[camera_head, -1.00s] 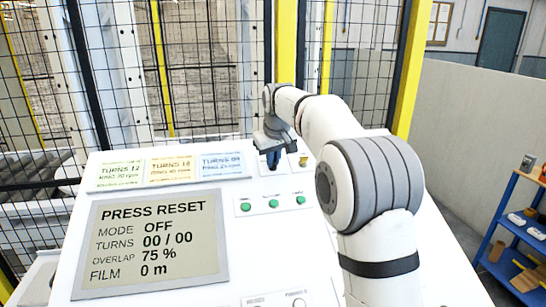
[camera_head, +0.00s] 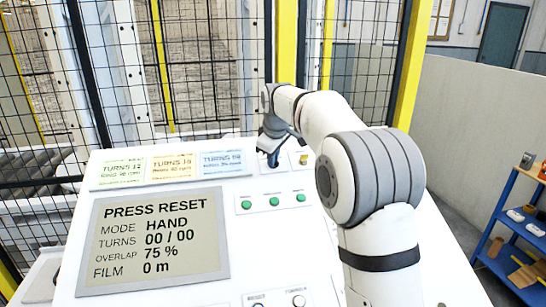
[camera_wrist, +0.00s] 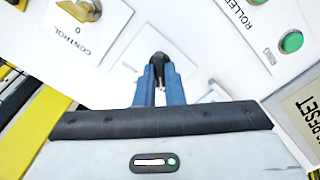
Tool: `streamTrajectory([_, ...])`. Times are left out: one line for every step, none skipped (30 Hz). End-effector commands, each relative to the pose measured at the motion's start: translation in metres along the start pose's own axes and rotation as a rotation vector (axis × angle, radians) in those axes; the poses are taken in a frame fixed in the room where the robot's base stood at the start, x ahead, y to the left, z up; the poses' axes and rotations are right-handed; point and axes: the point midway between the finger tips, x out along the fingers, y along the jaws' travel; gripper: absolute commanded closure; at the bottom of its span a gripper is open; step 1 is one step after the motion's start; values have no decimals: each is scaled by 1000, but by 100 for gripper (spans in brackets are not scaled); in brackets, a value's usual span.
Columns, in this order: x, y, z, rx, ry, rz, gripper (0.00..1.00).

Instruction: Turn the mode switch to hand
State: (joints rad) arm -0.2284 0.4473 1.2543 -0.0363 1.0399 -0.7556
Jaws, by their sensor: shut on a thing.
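My gripper (camera_head: 272,155) is at the upper right of the white control panel (camera_head: 230,270). In the wrist view its blue fingers (camera_wrist: 159,82) are closed around the black mode switch knob (camera_wrist: 158,60), whose label is mostly hidden. The panel's screen (camera_head: 153,240) reads PRESS RESET, MODE HAND, TURNS 00 / 00, OVERLAP 75 %, FILM 0 m.
A yellow control key switch (camera_head: 303,159) is just right of my gripper; it also shows in the wrist view (camera_wrist: 78,10). Several green buttons (camera_head: 273,202) sit below. Three turns cards (camera_head: 172,168) lie left. A mesh fence (camera_head: 200,90) stands behind the panel.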

Motion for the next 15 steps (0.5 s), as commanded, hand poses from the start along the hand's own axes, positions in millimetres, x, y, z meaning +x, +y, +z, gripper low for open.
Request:
streamTrajectory([0, 0, 0, -3, 1, 1, 100])
streamTrajectory([0, 0, 0, -4, 1, 1, 100])
streamTrajectory([0, 0, 0, -4, 1, 1, 100])
streamTrajectory([0, 0, 0, -4, 1, 1, 100])
streamTrajectory([0, 0, 0, -4, 1, 1, 100])
streamTrajectory([0, 0, 0, -3, 1, 1, 100])
streamTrajectory([0, 0, 0, -3, 1, 1, 100])
streamTrajectory([0, 0, 0, -3, 1, 1, 100])
streamTrajectory([0, 0, 0, -3, 1, 1, 100])
streamTrajectory([0, 0, -1, -3, 1, 1, 90])
streamTrajectory([0, 0, 0, -3, 1, 1, 87])
streamTrajectory([0, 0, 0, -3, 1, 1, 84])
streamTrajectory([0, 0, 0, -3, 1, 1, 82])
streamTrajectory([0, 0, 0, -3, 1, 1, 79])
streamTrajectory([0, 0, 0, -2, 1, 1, 76])
